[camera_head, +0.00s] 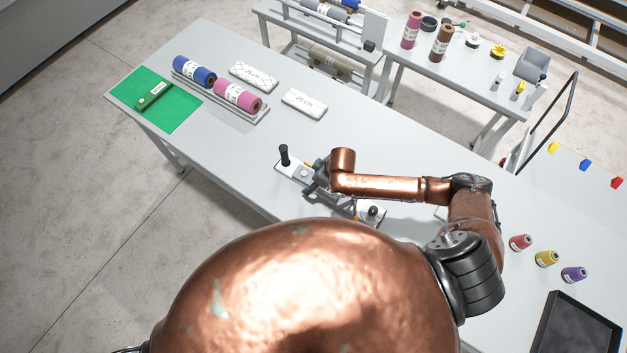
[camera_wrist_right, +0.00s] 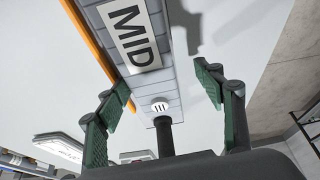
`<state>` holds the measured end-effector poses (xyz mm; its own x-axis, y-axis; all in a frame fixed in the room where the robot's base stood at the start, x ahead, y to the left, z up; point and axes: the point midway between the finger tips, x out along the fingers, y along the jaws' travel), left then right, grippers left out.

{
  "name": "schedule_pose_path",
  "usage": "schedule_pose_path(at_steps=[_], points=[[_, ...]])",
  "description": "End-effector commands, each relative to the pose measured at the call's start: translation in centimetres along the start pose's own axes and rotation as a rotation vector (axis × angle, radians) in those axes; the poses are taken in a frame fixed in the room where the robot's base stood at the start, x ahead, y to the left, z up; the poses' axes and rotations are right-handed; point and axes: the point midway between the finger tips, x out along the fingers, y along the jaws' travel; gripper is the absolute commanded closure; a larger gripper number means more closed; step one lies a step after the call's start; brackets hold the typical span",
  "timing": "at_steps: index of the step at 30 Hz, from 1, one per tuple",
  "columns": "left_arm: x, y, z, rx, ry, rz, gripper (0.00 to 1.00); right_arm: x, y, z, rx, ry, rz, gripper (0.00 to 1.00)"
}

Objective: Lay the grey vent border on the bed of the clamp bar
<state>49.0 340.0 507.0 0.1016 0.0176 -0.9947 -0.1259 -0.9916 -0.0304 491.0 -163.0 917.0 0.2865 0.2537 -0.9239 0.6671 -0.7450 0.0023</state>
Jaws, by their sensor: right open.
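The clamp bar (camera_head: 291,170) lies on the long grey table, with a black upright handle at its left end and a dark knob near its right end. My right gripper (camera_head: 318,184) is over its middle, partly hidden by my copper arm. In the right wrist view, the fingers of my right gripper (camera_wrist_right: 160,101) are open and apart. Between them runs a grey panelled strip with a white MID label (camera_wrist_right: 130,37), an orange edge and a black post. I cannot tell whether this strip is the grey vent border or part of the clamp bar. My left gripper is out of view.
A rack (camera_head: 252,117) holds blue and pink rolls beside white 25 cm and 20 cm pieces (camera_head: 304,103). A green mat (camera_head: 183,121) lies at the far left end. Thread cones (camera_head: 546,258) and a dark tray (camera_head: 572,330) are at right.

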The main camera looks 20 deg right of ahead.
Motion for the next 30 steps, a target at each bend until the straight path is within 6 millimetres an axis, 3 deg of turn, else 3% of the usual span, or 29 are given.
schedule_pose_path(at_steps=[8, 21, 30], points=[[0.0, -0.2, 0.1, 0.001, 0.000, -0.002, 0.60, -0.9, 0.1, 0.0, 0.000, 0.001, 0.001, 0.37], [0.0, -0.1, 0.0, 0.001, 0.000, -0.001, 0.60, -9.3, 0.0, 0.0, -0.001, 0.001, 0.001, 0.37], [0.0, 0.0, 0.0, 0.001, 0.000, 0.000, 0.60, -11.9, 0.0, 0.0, 0.000, 0.000, 0.001, 0.37]])
